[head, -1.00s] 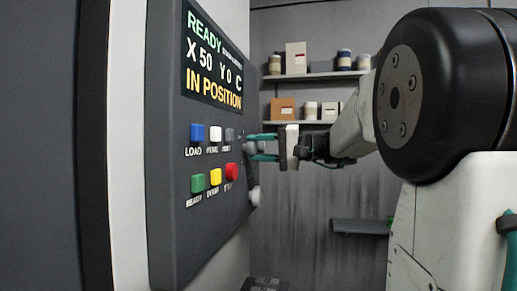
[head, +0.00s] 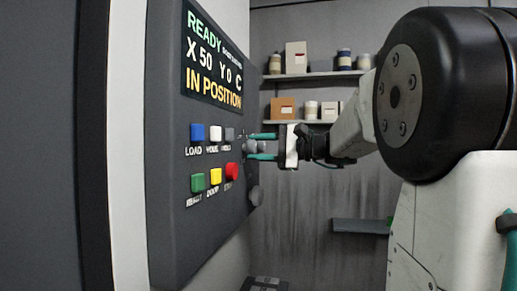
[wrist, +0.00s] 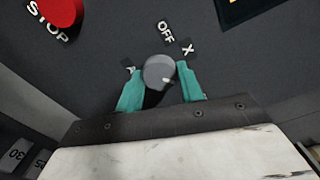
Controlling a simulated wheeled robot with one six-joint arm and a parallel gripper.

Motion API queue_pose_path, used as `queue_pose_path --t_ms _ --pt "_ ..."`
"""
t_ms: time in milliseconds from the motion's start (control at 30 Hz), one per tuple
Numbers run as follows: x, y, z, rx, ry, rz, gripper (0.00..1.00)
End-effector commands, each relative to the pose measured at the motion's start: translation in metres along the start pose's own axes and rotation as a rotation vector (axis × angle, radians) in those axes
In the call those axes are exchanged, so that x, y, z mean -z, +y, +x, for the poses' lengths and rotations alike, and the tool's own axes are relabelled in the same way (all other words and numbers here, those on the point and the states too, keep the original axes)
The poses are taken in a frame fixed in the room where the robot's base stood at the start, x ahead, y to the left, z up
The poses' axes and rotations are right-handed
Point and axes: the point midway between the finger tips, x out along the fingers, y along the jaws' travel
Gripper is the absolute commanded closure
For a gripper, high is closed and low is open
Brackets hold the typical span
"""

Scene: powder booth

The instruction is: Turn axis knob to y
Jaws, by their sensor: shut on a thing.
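The axis knob (wrist: 159,71) is a round grey knob on the dark control panel, seen end-on in the wrist view. The labels OFF and X stand beside it, and a third label at its left is mostly covered by a finger. A small pale mark shows on the knob's lower right. My gripper (wrist: 161,88) has its two teal fingers on either side of the knob, shut on it. In the head view, my gripper (head: 262,147) reaches the panel's right edge from the right, and the knob (head: 249,146) shows between the fingertips.
Several coloured buttons lie left of the knob, including a red STOP button (head: 232,172). Another knob (head: 256,196) is below. Shelves (head: 310,76) stand behind.

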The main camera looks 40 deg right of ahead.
Motion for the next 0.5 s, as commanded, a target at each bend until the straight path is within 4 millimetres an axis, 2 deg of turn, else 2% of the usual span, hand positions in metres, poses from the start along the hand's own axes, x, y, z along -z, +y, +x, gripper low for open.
queue_pose_path --t_ms 400,433,500 --pt "0.0003 0.0017 -0.0001 -0.003 -0.001 0.01 0.85" --pt "0.0003 0.0017 -0.0001 -0.003 -0.001 0.01 0.57" --pt "0.0002 0.0015 -0.0001 -0.002 -0.001 0.01 0.41"
